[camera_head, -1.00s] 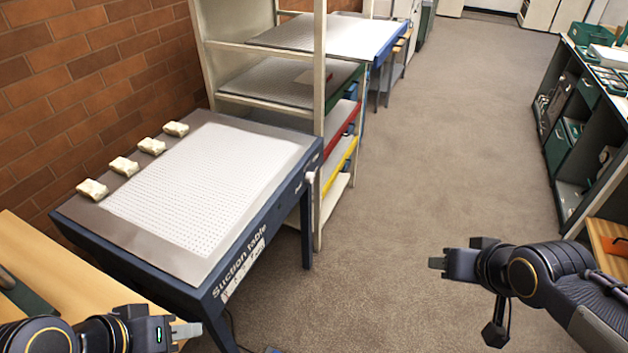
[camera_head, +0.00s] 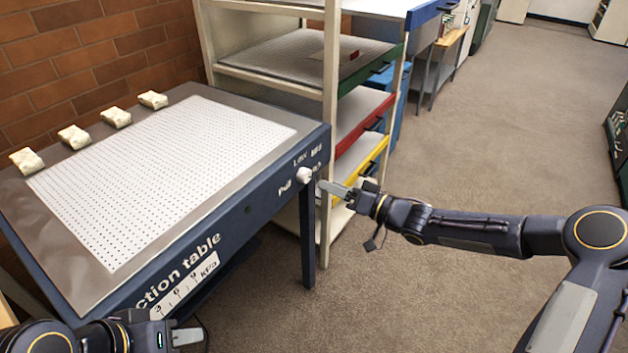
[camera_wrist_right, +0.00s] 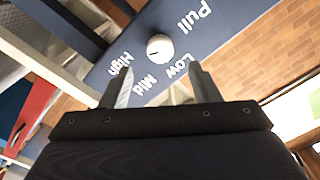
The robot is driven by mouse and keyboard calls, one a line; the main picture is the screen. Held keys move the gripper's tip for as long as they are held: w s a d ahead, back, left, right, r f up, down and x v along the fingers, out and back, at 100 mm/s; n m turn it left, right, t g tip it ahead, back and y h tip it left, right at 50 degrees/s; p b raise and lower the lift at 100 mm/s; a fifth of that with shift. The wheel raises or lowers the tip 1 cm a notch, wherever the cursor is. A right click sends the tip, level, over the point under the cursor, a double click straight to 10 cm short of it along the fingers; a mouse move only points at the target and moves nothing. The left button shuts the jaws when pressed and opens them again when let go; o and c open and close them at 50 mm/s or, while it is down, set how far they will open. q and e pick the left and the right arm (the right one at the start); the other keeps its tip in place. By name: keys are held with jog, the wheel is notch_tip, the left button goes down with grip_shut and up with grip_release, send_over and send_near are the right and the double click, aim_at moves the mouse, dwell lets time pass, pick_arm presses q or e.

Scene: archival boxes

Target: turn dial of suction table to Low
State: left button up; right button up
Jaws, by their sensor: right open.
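The suction table (camera_head: 262,208) stands at the left with a white perforated top and dark blue sides. Its white round dial (camera_head: 304,174) is on the front panel near the right corner. In the right wrist view the dial (camera_wrist_right: 159,47) has the labels Pull, Low, Mid and High around it; I cannot tell which one it points at. My right gripper (camera_head: 326,189) is just right of the dial in the head view. In the right wrist view its open fingers (camera_wrist_right: 158,85) point towards the dial, apart from it and empty. My left gripper (camera_head: 188,338) is at the bottom left, away from the dial.
Several pale blocks (camera_head: 74,136) lie along the table's back edge. A shelf rack (camera_head: 331,80) with coloured trays stands right behind the table's corner, close to my right gripper. The floor (camera_head: 490,130) to the right is clear.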

aim_at(309, 177)
jog(key=b+x, duration=0.1)
jog(key=x, duration=0.5)
jog(key=shift+w+a, duration=0.15)
jog(key=shift+a, duration=0.1)
jog(key=c, duration=1)
